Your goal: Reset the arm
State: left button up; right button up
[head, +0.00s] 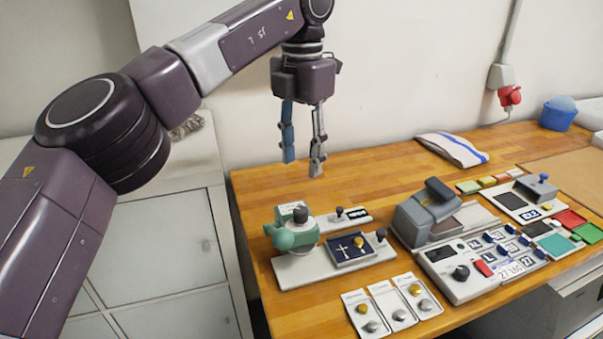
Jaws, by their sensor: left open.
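My left arm comes in from the left and reaches over the wooden table (400,170). My left gripper (303,165) hangs down at the arm's end, its two fingers apart, with nothing between them. It is above the table's back left part, behind the green and white device (292,232), and appears clear of everything. My right gripper does not show in the head view.
A grey device (425,215), a button panel (465,285), small white plates with knobs (400,315) and coloured pads (570,219) fill the table's front and right. A folded striped cloth (452,149) lies near the wall. White cabinets (150,245) stand left.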

pick_arm(q)
jog(key=shift+r, duration=0.3)
